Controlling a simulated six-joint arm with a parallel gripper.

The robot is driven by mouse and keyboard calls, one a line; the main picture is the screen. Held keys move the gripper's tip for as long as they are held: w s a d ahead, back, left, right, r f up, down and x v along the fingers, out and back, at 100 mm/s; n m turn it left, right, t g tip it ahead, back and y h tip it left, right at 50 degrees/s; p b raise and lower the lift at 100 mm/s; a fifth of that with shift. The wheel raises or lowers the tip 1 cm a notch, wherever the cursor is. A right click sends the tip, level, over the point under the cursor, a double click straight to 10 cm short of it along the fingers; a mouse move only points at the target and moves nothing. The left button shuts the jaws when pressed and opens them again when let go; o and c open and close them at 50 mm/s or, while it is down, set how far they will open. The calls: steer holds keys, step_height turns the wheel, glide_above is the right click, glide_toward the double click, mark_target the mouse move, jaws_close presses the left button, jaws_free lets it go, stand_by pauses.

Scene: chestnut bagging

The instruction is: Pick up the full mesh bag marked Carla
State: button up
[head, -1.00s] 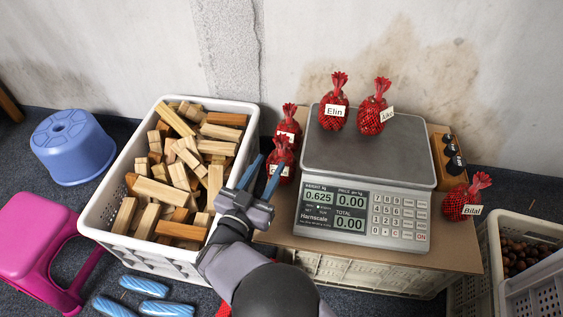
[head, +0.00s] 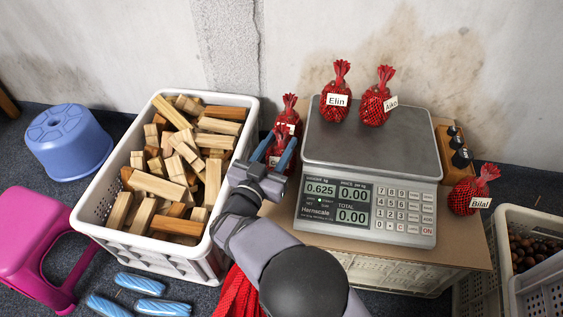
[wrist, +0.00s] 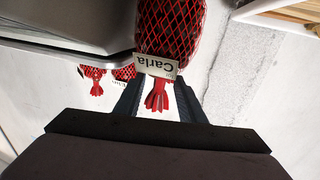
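A full red mesh bag tagged Carla (wrist: 170,28) shows upside down in the wrist view, its tied red neck between my fingertips. In the head view, my gripper (head: 273,148) is at the nearer of two red bags (head: 280,155) left of the scale, partly covering it. My gripper (wrist: 158,100) is open, with gaps showing on both sides of the neck. The farther bag (head: 289,113) stands just behind; its name is unreadable. Bags tagged Elin (head: 336,85) and Aiko (head: 377,98) stand on the scale. Bilal's bag (head: 468,193) is at the right.
The scale (head: 365,165) reads 0.625 and stands close to the right of the bags. A white crate of wood blocks (head: 87,220) is close on the left. A crate of chestnuts (head: 497,240) is at the right. The wall (head: 300,50) rises behind.

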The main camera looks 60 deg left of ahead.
steer(key=shift+w+a, duration=0.35)
steer(key=shift+w, duration=0.25)
steer(key=shift+c, duration=0.2)
jaws_close()
steer(key=shift+r, duration=0.1)
